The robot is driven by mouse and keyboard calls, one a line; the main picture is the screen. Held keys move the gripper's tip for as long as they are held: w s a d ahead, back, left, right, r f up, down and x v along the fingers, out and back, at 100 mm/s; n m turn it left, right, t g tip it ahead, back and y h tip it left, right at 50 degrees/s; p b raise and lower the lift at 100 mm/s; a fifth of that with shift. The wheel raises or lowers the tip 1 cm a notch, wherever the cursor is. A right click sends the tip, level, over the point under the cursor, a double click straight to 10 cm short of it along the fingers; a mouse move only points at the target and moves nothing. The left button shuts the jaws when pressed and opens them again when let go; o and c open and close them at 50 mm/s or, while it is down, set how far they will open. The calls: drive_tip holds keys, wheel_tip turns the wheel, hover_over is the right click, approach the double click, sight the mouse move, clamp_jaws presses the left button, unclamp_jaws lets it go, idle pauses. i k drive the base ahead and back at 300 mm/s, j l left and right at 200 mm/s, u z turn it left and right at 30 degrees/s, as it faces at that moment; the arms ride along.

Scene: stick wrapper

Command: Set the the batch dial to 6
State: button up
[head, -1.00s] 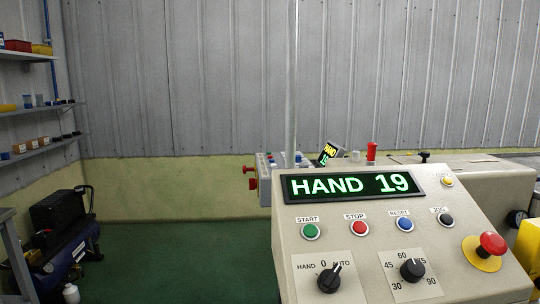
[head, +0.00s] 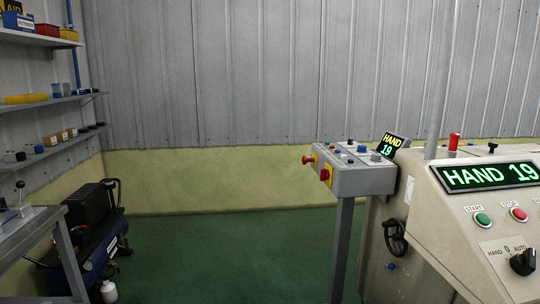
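No dial marked as the batch dial can be made out. A grey control box (head: 362,181) on a post stands right of centre. Its top carries small knobs and buttons, too small to read, with a blue button (head: 362,149) among them. A small tilted display (head: 391,146) behind it reads HAND 19. On the beige console (head: 450,220) at the right, a black selector knob (head: 523,262) sits by the marks HAND, 0 and AUTO. A large display (head: 490,176) there also reads HAND 19. My gripper is not in view.
A handwheel (head: 395,237) sticks out of the machine's left side. Red knobs on yellow (head: 325,174) project from the box's left end. A compressor (head: 90,235), a bench (head: 45,230) and shelves (head: 50,98) stand at the left. The green floor (head: 220,255) between is clear.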

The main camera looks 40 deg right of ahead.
sight(361, 147)
drive_tip(key=i+z, duration=0.25)
drive_tip(key=i, duration=0.15)
drive_tip(key=i+j+z, duration=0.35)
drive_tip(key=i+z, duration=0.2)
drive_tip(key=i, duration=0.2)
drive_tip(key=i+z, duration=0.4)
drive_tip(key=i, duration=0.25)
drive_tip(key=i+j+z, duration=0.1)
drive_tip(key=i+z, duration=0.25)
drive_tip(key=i, duration=0.25)
